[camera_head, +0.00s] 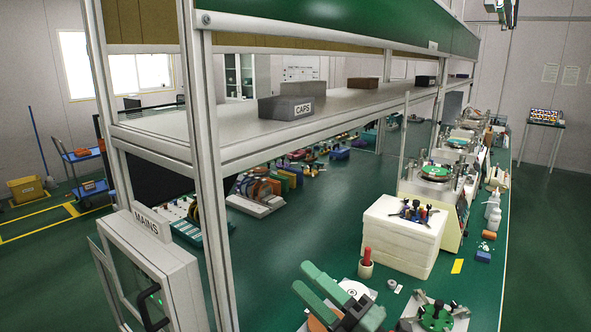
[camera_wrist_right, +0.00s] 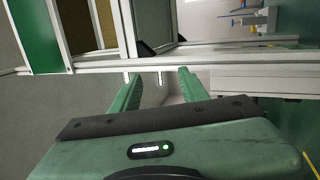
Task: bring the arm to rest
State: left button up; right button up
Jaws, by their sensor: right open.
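My right gripper (camera_head: 303,277) is at the bottom of the head view, above the near end of the green bench. Its two green fingers are apart and nothing shows between them. In the right wrist view the gripper (camera_wrist_right: 157,76) also shows its fingers spread and empty, with a pale rack frame beyond them. My left gripper is in neither view.
A metal rack (camera_head: 207,180) with a shelf stands close on the left, beside the MAINS cabinet (camera_head: 172,262). A white box (camera_head: 400,238), a red-handled tool in a cup (camera_head: 366,264) and a green-topped fixture (camera_head: 436,318) are near the gripper. Lapping machines (camera_head: 437,172) line the bench behind.

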jog(key=w+d+f+m+t+h, duration=0.2)
jog(key=d+f+m+t+h, duration=0.25)
jog(key=d+m+h, duration=0.65)
jog(key=s+d+f+m+g+h, duration=0.3)
jog(key=f+m, duration=0.3)
jog(key=f, duration=0.1)
jog(key=s+d+f+m+g+h, duration=0.25)
jog(key=s+d+f+m, duration=0.2)
jog(key=f, duration=0.25)
jog(key=s+f+m+g, duration=0.2)
jog(key=s+f+g, duration=0.35)
jog(key=s, duration=0.55)
jog(key=s+f+m+g, duration=0.2)
jog(key=s+f+g, duration=0.4)
jog(key=s, duration=0.5)
jog(key=s+f+b+x, duration=0.1)
jog(key=s+b+x, duration=0.2)
jog(key=x, duration=1.3)
jog(key=s+b+x, duration=0.3)
jog(key=s+x, duration=0.1)
jog(key=x, duration=1.3)
jog(key=s+d+f+g+b, duration=0.1)
jog(key=s+f+b, duration=0.3)
jog(key=s+f, duration=1.3)
notch_tip(320, 180, down, 3)
jog(key=shift+d+f, duration=0.2)
jog(key=shift+d, duration=0.45)
